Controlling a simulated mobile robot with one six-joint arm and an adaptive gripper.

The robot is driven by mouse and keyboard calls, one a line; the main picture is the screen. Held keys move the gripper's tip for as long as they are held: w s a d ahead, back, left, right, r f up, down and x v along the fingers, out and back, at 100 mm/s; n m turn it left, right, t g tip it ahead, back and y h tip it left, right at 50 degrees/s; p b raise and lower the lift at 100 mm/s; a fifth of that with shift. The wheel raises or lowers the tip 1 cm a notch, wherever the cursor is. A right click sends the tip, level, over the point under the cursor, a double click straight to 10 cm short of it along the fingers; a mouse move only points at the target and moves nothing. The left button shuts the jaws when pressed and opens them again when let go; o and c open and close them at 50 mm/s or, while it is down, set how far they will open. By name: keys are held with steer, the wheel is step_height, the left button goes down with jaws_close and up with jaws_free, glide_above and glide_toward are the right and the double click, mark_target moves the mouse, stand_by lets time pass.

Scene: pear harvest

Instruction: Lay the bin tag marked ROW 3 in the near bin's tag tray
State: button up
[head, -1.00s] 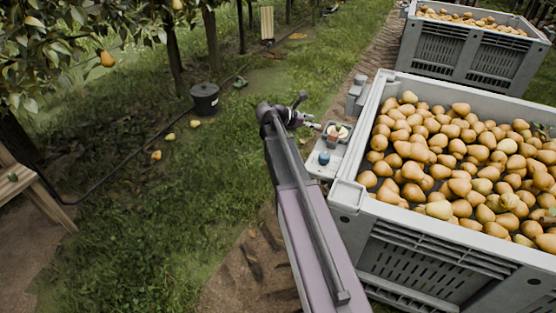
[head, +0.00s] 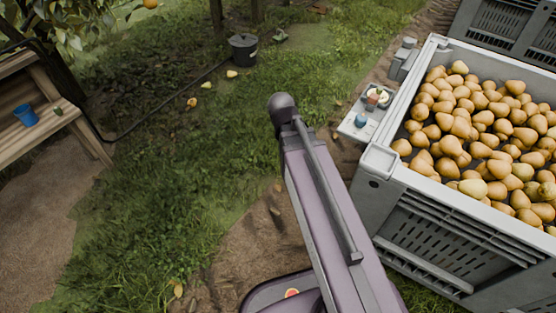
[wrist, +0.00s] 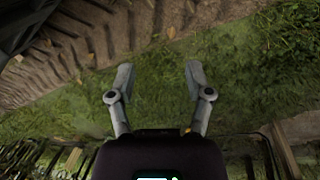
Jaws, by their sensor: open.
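The near bin (head: 470,215) is a large grey slatted crate full of pears at the right of the head view. A small light shelf (head: 360,120) is fixed to its left side and holds a blue item (head: 361,120) and a small cluster of other items (head: 377,97). I cannot tell which part of it is the tag tray. I see no tag marked ROW 3. My gripper (wrist: 157,82) is open and empty over grass and dirt in the wrist view. In the head view it is hidden behind my arm.
A wooden bench (head: 45,110) with a blue cup (head: 26,115) stands at the left. A black bucket (head: 243,49) stands on the grass at the back, with several fallen pears and a dark hose nearby. Another bin (head: 505,35) is at the back right. Grass between bench and bin is open.

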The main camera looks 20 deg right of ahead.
steer(key=s+a+m+y, duration=0.2)
steer(key=s+a, duration=0.1)
steer(key=a, duration=0.2)
steer(key=shift+s+a+f+m, duration=0.15)
steer(key=shift+s+a+m, duration=0.05)
steer(key=shift+s+m, duration=0.1)
step_height(320, 180, up, 37)
steer(key=p, duration=3.7)
